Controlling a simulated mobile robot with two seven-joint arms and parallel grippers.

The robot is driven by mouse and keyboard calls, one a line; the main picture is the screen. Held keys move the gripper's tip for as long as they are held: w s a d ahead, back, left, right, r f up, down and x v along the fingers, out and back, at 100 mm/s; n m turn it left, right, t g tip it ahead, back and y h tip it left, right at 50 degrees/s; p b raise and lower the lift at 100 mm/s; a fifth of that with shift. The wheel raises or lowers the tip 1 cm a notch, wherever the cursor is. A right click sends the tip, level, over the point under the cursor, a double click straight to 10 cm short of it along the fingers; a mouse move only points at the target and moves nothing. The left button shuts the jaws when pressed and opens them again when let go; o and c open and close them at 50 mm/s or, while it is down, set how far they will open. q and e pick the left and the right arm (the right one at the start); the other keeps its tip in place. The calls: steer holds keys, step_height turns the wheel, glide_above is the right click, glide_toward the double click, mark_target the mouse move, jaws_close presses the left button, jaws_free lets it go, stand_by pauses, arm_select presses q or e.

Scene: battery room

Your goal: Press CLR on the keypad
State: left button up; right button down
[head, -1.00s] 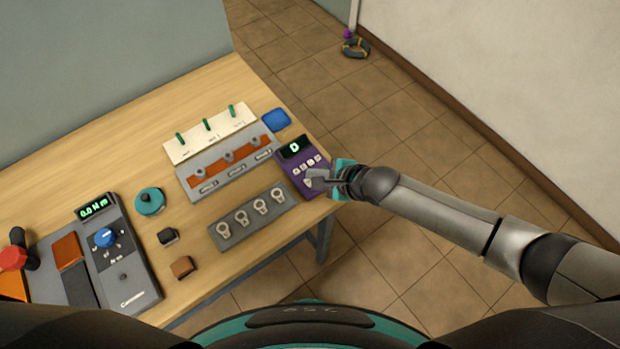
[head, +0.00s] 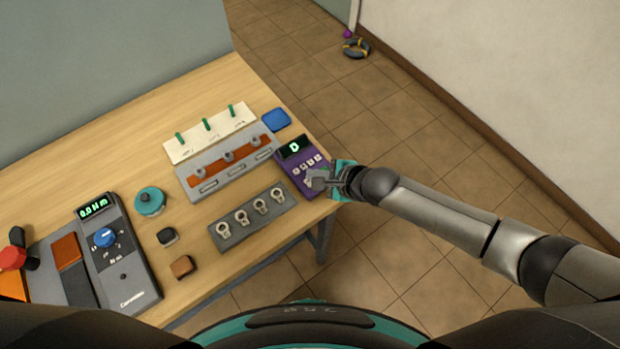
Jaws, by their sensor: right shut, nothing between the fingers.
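The purple keypad (head: 288,168) lies at the right end of the wooden table, with a dark display (head: 294,147) that shows a green character, probably 0. A row of small light keys (head: 308,163) shows below the display. My right gripper (head: 312,180) is shut and empty, with its fingertips over the lower part of the keypad. The fingers hide the lower keys, and I cannot read which key is CLR. Whether the tips touch a key cannot be told. My left gripper is not in view.
Left of the keypad are a grey block with an orange strip (head: 222,160), a grey plate with several ring lugs (head: 225,243) and a white panel with green levers (head: 190,149). A blue pad (head: 276,120) lies behind. A grey meter (head: 140,290) stands at the left.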

steer(key=shift+f+b, duration=0.3)
steer(key=shift+f, duration=0.35)
stand_by(0.6)
steer(key=shift+r, duration=0.1)
steer(key=shift+r+p, duration=0.75)
steer(key=shift+p, duration=0.3)
step_height(320, 180, up, 5)
steer(key=p, duration=0.5)
steer(key=shift+r, duration=0.1)
stand_by(0.5)
